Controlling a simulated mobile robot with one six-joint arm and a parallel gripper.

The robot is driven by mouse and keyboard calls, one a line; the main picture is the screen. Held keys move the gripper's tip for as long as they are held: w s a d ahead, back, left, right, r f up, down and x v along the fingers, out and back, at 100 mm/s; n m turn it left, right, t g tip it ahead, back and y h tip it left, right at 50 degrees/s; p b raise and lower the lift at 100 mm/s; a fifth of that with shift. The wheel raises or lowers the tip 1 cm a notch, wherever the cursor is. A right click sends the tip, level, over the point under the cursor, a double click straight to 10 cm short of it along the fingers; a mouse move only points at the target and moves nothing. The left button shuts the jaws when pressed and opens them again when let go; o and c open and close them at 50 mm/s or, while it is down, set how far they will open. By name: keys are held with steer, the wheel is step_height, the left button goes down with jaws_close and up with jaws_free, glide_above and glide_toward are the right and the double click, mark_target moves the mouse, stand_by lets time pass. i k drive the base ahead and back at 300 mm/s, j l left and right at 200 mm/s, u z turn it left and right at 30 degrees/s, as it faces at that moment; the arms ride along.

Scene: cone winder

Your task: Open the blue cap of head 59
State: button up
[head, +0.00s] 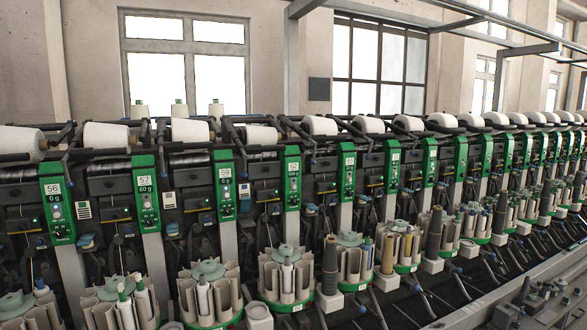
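Head 59's green panel (292,178) stands just right of the panel numbered 58 (225,180). Its own number is too small to read, so I place it by the order of the row. A small blue part (273,208) shows low on the dark machine front, left of this panel. It looks like the blue cap, but it is too small to tell whether it is open or closed. My gripper is not in view.
Panels 56 (56,205) and 57 (146,195) stand to the left. White yarn cones (320,125) line the top. Round bobbin magazines (287,275) and a dark cone (330,265) on a white block stand in front. A grey rail (470,318) runs along the lower right.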

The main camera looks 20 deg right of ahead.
mark_target(171, 227)
steer(key=i+j+z, duration=0.3)
steer(key=i+j, duration=0.15)
steer(key=i+j+z, duration=0.2)
steer(key=j, duration=0.25)
steer(key=i+j+z, duration=0.15)
steer(key=j, duration=0.2)
steer(key=i+j+z, duration=0.3)
steer(key=j, duration=0.45)
steer(key=i+j+z, duration=0.2)
steer(key=j, duration=0.2)
